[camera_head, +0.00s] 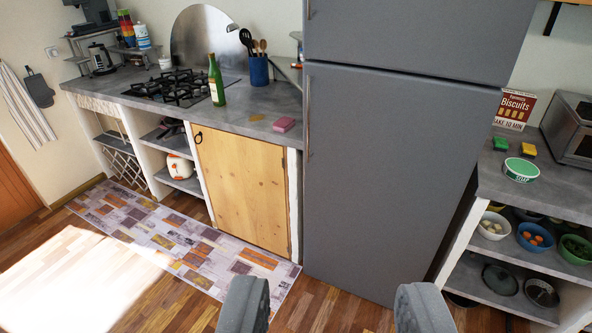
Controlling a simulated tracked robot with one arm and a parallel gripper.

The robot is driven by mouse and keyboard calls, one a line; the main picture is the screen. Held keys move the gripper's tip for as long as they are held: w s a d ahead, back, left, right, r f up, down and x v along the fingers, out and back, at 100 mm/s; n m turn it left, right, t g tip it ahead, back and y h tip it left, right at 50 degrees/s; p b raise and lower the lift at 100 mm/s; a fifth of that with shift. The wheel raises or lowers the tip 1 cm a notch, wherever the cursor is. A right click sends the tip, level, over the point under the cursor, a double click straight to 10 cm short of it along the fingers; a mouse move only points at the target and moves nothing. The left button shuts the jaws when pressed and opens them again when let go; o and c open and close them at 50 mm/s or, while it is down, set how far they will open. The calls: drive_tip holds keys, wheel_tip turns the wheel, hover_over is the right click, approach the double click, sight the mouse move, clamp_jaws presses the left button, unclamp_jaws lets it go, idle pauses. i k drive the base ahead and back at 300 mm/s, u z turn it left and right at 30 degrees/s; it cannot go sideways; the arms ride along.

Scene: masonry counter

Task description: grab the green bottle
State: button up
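The green bottle (216,82) stands upright on the grey counter (240,118), at the right front corner of the gas hob. It has a pale label and a narrow neck. My gripper (334,308) shows at the bottom of the view, with its two grey fingers wide apart and nothing between them. It is well short of the counter, below and to the right of the bottle. Nothing hides the bottle.
A blue utensil pot (258,71) stands behind the bottle to the right. The black hob (178,86) is to its left, and a pink sponge (284,124) lies near the counter edge. A tall grey fridge (385,180) stands right of the counter. The floor before the wooden cupboard door (243,188) is clear, with a rug.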

sight(213, 73)
drive_tip(key=u, duration=0.1)
drive_tip(key=i, duration=1.45)
drive_tip(key=u, duration=0.55)
drive_tip(key=i, duration=1.65)
drive_tip(key=u, duration=0.55)
drive_tip(key=i, duration=0.95)
drive_tip(key=u, duration=0.3)
